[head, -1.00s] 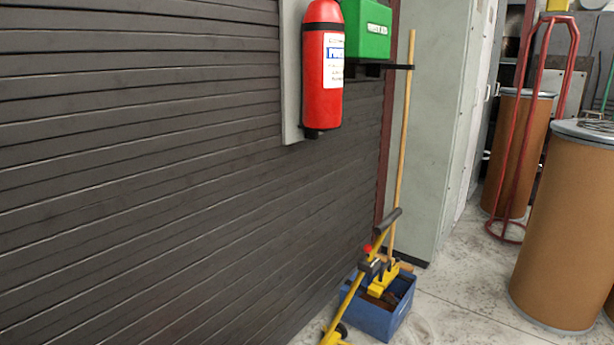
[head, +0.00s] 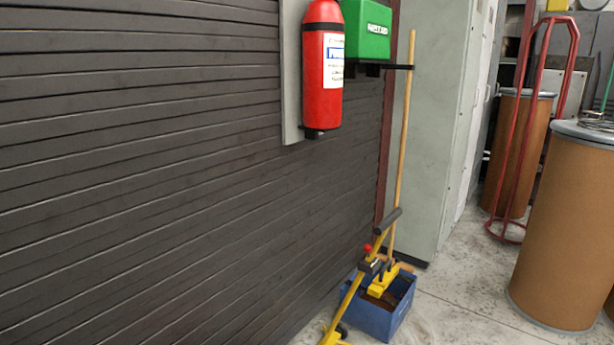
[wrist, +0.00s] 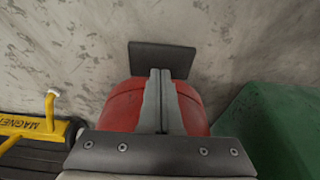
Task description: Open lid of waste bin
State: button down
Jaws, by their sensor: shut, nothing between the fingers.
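In the wrist view my gripper (wrist: 160,75) is shut, with its two grey fingers together and empty. Under and behind the fingers is a rounded red body (wrist: 120,103), which looks like the waste bin seen from above. My fingers and gripper body hide much of it, and I cannot tell if they touch it or how its lid stands. A dark grey flat plate (wrist: 180,58) sticks out from its far side, partly behind the fingertips. The head view shows neither my gripper nor this red body.
In the wrist view a green object (wrist: 265,130) stands close on the right, and a yellow-and-black magnet tool (wrist: 30,128) lies left. Bare concrete floor (wrist: 70,50) lies beyond. The head view shows a shutter wall, extinguisher (head: 322,65), blue box (head: 372,318) and brown drum (head: 565,235).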

jog(key=shift+r, duration=0.1)
jog(key=p+v, duration=0.6)
jog(key=shift+s+d, duration=0.2)
jog(key=shift+d, duration=0.05)
dwell(0.3)
dwell(0.3)
